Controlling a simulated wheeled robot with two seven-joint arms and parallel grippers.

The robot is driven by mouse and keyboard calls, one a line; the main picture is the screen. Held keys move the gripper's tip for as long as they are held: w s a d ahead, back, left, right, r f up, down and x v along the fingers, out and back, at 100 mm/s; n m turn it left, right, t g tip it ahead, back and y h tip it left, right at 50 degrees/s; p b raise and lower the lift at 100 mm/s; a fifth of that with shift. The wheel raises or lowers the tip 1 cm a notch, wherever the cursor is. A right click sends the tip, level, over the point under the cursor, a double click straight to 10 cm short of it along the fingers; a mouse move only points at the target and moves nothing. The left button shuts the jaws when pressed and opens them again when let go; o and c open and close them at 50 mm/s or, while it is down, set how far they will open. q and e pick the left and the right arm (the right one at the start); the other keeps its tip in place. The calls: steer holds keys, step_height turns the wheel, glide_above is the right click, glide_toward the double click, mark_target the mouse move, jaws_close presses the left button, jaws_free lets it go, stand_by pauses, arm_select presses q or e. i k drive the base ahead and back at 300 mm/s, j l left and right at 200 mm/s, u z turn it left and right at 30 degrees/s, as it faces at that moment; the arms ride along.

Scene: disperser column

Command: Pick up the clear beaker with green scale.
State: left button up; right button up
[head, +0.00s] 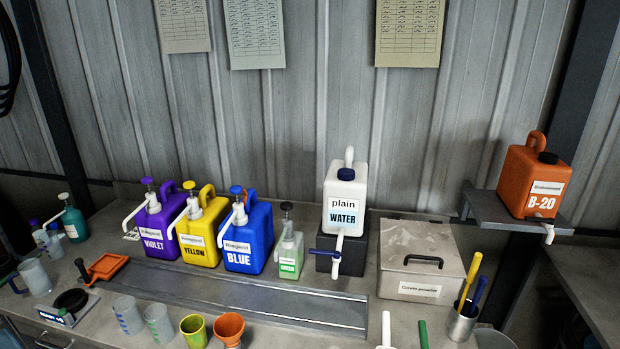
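Two clear beakers stand at the front left of the bench. The one with greenish marks, the clear beaker with green scale (158,323), is upright, just right of the clear beaker with blue marks (128,315). Its marks are small and hard to read. A yellow-green cup (194,330) stands to its right, close by. Neither of my grippers shows in the head view.
Violet, yellow, blue and green pump containers (248,241) stand behind a long metal tray (250,296). An orange cup (229,329), a small device with a black disc (69,302) and a clear mug (34,277) are nearby. A metal tool cup (462,325) stands right.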

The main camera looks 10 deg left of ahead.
mark_target(158, 322)
steer(key=u, duration=1.25)
